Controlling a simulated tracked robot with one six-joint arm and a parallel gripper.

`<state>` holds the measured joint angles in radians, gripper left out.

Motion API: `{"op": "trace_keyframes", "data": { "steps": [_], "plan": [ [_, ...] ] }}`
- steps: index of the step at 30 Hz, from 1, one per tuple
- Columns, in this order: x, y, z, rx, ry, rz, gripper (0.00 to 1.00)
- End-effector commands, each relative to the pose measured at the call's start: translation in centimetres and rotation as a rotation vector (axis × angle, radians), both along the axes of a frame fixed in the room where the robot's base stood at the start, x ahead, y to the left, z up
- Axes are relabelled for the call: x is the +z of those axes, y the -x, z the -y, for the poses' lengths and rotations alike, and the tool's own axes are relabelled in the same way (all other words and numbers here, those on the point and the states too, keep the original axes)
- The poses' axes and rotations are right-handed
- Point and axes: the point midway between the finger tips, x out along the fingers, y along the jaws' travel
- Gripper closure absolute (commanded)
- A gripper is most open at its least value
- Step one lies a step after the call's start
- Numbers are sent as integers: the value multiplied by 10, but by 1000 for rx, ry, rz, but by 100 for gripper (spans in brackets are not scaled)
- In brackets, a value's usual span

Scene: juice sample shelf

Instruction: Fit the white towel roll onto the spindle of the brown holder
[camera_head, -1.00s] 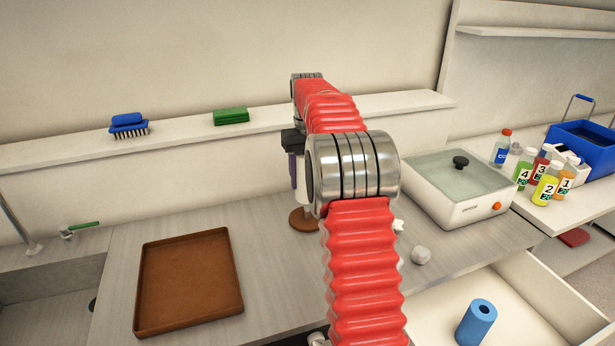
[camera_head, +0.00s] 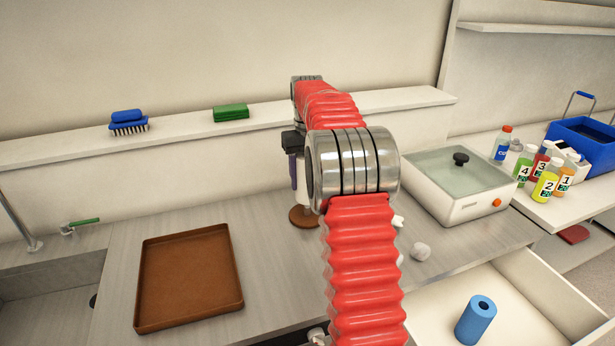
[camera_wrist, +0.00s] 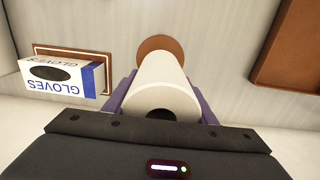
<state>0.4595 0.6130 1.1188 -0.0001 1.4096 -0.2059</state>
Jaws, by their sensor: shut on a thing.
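The white towel roll (camera_wrist: 162,92) is held between the purple fingers of my gripper (camera_wrist: 166,100), with its hollow end facing the wrist camera. In the head view the roll (camera_head: 304,185) stands upright, partly hidden by my arm. The brown holder (camera_head: 303,216) shows as a round base on the counter below the roll; the base (camera_wrist: 160,47) also shows past the roll's far end in the wrist view. The spindle is not visible. I cannot tell whether the roll is around it or touches the base.
A brown tray (camera_head: 188,279) lies left of the holder. A gloves box (camera_wrist: 66,76) stands near the roll in the wrist view. A white water bath (camera_head: 457,187) and crumpled white pieces (camera_head: 421,250) are to the right. An open drawer holds a blue roll (camera_head: 475,321).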

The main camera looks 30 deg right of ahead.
Motion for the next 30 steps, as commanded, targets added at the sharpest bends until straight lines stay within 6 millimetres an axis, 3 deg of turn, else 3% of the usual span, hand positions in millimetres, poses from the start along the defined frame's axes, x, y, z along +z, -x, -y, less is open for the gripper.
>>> {"op": "trace_keyframes", "data": {
  "steps": [30],
  "plan": [
    [-16, 0, 0, 0, 0, 0, 78]
  ]
}}
